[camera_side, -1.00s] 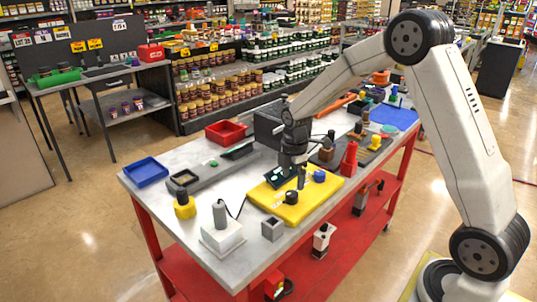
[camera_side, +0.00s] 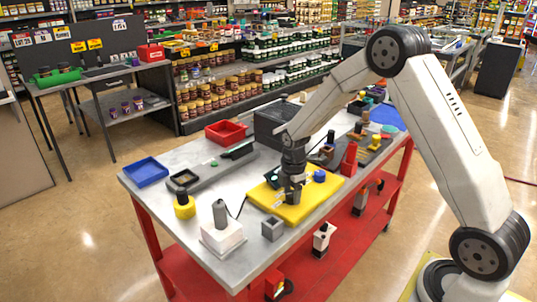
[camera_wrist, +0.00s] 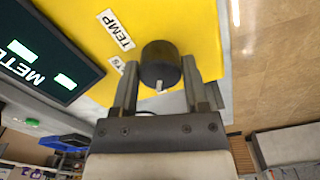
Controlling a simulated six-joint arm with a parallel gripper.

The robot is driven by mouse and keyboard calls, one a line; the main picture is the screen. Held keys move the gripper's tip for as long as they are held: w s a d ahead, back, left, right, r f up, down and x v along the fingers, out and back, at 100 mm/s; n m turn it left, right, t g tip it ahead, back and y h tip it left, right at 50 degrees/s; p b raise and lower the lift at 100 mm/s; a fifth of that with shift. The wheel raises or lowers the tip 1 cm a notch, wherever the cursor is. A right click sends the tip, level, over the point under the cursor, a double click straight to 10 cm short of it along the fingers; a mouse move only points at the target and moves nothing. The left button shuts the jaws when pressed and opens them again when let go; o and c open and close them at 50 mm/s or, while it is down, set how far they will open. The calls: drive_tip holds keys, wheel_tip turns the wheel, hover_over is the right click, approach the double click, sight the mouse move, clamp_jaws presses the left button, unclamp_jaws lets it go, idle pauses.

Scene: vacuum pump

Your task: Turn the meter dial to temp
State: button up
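The black round dial (camera_wrist: 161,62) sits on the yellow panel (camera_wrist: 206,30). Its white mark points toward the bottom of the wrist picture. A TEMP label (camera_wrist: 116,29) lies up and left of the dial, and a second label (camera_wrist: 119,65), partly hidden and ending in "TS", lies closer to it. The dark meter display (camera_wrist: 40,55) is at the left. My gripper (camera_wrist: 160,82) is open with one finger on each side of the dial; I cannot tell whether they touch it. In the side view my gripper (camera_side: 290,196) is low over the yellow panel (camera_side: 315,202) and hides the dial.
A blue knob (camera_side: 319,176) stands on the panel to the right of my gripper. A grey block (camera_side: 273,229) and a white base with a grey cylinder (camera_side: 221,236) stand in front. A red piece (camera_side: 349,158) stands behind to the right.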

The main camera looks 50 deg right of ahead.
clamp_jaws()
drive_tip(key=shift+m, duration=0.5)
drive_tip(key=m, duration=0.3)
drive_tip(key=shift+m, duration=0.4)
drive_tip(key=m, duration=1.2)
drive_tip(key=shift+m, duration=0.3)
drive_tip(key=m, duration=0.6)
drive_tip(key=shift+w+r+m, duration=0.1)
drive_tip(key=shift+m, duration=0.2)
